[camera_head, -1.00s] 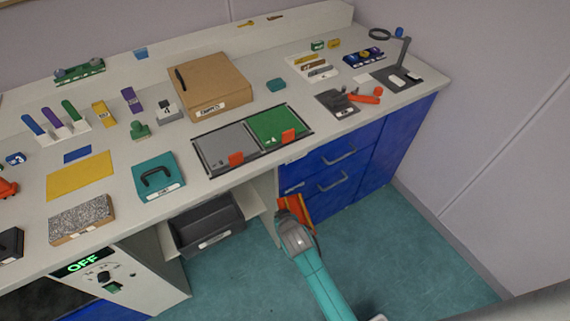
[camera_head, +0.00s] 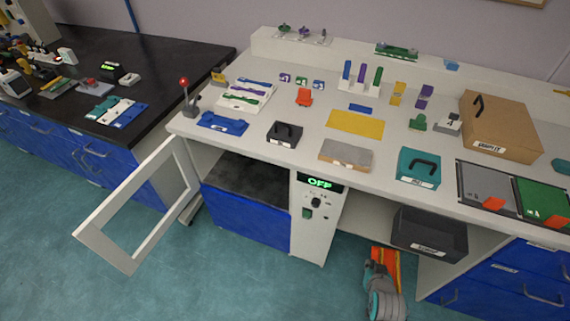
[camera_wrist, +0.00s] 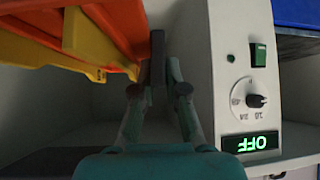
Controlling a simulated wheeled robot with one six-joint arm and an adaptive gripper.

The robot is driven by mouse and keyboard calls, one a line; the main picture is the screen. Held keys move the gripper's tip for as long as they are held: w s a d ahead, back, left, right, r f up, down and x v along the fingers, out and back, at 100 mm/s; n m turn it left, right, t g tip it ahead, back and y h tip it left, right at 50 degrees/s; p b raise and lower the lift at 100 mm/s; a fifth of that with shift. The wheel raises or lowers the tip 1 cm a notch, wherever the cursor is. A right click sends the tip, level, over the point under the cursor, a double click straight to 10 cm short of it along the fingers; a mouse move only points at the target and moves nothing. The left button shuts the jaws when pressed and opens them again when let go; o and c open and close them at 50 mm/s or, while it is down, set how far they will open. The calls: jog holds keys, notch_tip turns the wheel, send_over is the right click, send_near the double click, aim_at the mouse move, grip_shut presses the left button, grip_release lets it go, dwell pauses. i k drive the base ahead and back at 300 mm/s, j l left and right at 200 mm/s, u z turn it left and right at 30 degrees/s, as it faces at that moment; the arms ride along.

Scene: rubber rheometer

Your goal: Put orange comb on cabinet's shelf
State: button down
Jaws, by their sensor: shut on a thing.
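The exact contact is partly hidden. The cabinet (camera_head: 246,216) under the counter is to the left of my gripper. Its framed door (camera_head: 107,236) stands open to the left. A dark shelf surface (camera_head: 250,180) shows inside, above a blue front.
A control panel (camera_head: 315,225) reading OFF stands between the cabinet and my gripper; it also shows in the wrist view (camera_wrist: 245,75). A black bin (camera_head: 428,236) sits under the counter at right. The counter holds several tools and boxes. The teal floor (camera_head: 220,285) before the cabinet is clear.

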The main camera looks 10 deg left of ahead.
aim_at(261, 179)
jog(key=i+j+u, duration=0.6)
jog(key=i+l+u, duration=0.3)
jog(key=i+l, duration=0.15)
jog(key=l, duration=0.1)
